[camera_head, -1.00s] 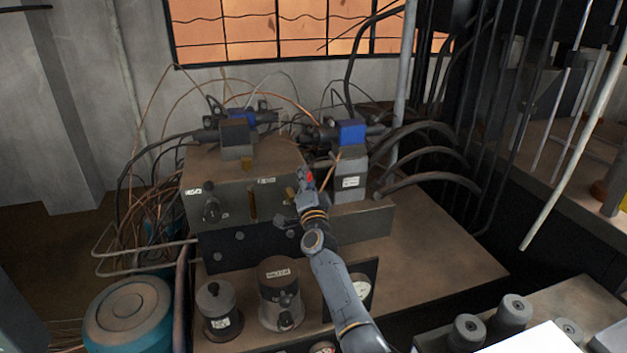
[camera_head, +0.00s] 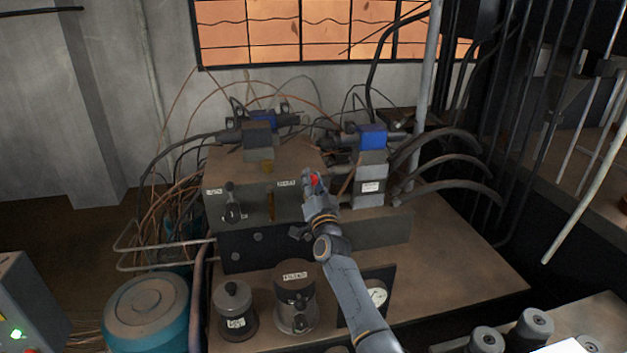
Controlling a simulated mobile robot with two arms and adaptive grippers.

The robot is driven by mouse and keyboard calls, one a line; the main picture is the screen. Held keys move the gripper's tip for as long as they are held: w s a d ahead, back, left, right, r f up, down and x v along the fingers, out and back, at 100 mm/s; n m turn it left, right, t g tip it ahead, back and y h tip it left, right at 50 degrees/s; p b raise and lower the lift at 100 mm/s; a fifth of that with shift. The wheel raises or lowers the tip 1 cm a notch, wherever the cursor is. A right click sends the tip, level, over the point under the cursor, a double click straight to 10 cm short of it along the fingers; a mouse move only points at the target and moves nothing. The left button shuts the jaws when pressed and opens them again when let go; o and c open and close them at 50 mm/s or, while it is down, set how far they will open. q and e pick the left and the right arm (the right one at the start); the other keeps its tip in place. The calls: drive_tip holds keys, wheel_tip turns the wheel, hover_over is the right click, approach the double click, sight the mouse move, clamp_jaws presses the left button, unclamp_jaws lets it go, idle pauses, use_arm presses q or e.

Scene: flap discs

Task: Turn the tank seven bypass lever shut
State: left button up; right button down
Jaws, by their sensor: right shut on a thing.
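A valve block (camera_head: 240,190) stands on the bench, with white labels too small to read. A brass lever (camera_head: 270,204) points up and down on its front, left of my right gripper. My right gripper (camera_head: 313,186) is at the right end of the block's front, shut on a second brass lever there. The gripper hides most of that lever. A small red part shows at the fingertips; I cannot tell what it belongs to. My left gripper is out of view.
A dark knob (camera_head: 232,205) sits on the block's left. Valves with blue caps (camera_head: 372,138) and hoses stand behind and right. The bench top (camera_head: 455,255) on the right is clear.

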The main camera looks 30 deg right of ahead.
drive_tip(key=shift+a+f, duration=0.2)
drive_tip(key=shift+f, duration=0.35)
drive_tip(key=c, duration=1)
unclamp_jaws()
drive_tip(key=shift+r, duration=0.1)
drive_tip(key=shift+c, duration=0.2)
drive_tip(key=shift+s+r, duration=0.1)
drive_tip(key=shift+r, duration=0.2)
drive_tip(key=shift+s+f, duration=0.15)
drive_tip(key=shift+s, duration=0.05)
drive_tip(key=v, duration=1.1)
drive_tip(key=shift+s+a, duration=0.15)
drive_tip(key=shift+s, duration=0.1)
